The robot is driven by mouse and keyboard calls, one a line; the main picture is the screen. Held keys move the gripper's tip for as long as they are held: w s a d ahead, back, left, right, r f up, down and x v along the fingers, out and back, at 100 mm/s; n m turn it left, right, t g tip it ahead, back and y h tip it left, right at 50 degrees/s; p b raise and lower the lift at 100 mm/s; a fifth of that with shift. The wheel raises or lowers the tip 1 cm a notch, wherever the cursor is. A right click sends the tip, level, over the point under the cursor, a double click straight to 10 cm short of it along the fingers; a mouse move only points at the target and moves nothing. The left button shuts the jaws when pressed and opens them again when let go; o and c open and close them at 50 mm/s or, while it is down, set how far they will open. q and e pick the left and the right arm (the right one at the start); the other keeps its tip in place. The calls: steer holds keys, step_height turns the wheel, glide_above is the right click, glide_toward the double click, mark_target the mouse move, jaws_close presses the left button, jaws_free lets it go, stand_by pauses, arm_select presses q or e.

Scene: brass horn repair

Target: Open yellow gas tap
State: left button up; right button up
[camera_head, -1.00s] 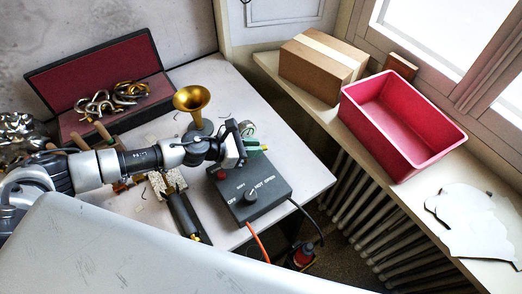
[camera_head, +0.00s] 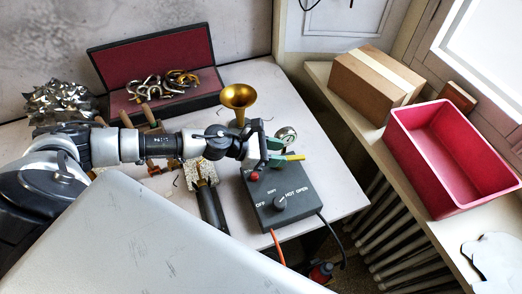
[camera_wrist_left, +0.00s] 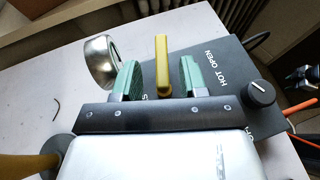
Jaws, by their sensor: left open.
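The yellow gas tap handle (camera_head: 295,158) shows as a short yellow bar at the back edge of the dark control box (camera_head: 268,200). In the left wrist view the yellow handle (camera_wrist_left: 162,62) stands between the two green fingertips. My left gripper (camera_head: 279,158) is open around it, with a visible gap on each side in the wrist view (camera_wrist_left: 160,75).
A round gauge (camera_head: 286,136) stands close behind the gripper. A brass horn bell (camera_head: 238,97) rises just beyond my left wrist. An open case (camera_head: 150,65) with brass parts lies at the back. A red bin (camera_head: 400,150) and cardboard box (camera_head: 350,85) occupy the windowsill.

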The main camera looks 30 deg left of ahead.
arm_select(q)
steer(key=b+v, duration=0.1)
steer(key=v, duration=0.2)
steer(key=b+v, duration=0.1)
steer(key=v, duration=0.2)
steer(key=shift+f, duration=0.25)
steer(key=shift+s+a+r+b, duration=0.2)
steer(key=shift+a+r+b, duration=0.05)
steer(key=shift+r+b, duration=0.1)
steer(key=shift+c, duration=0.4)
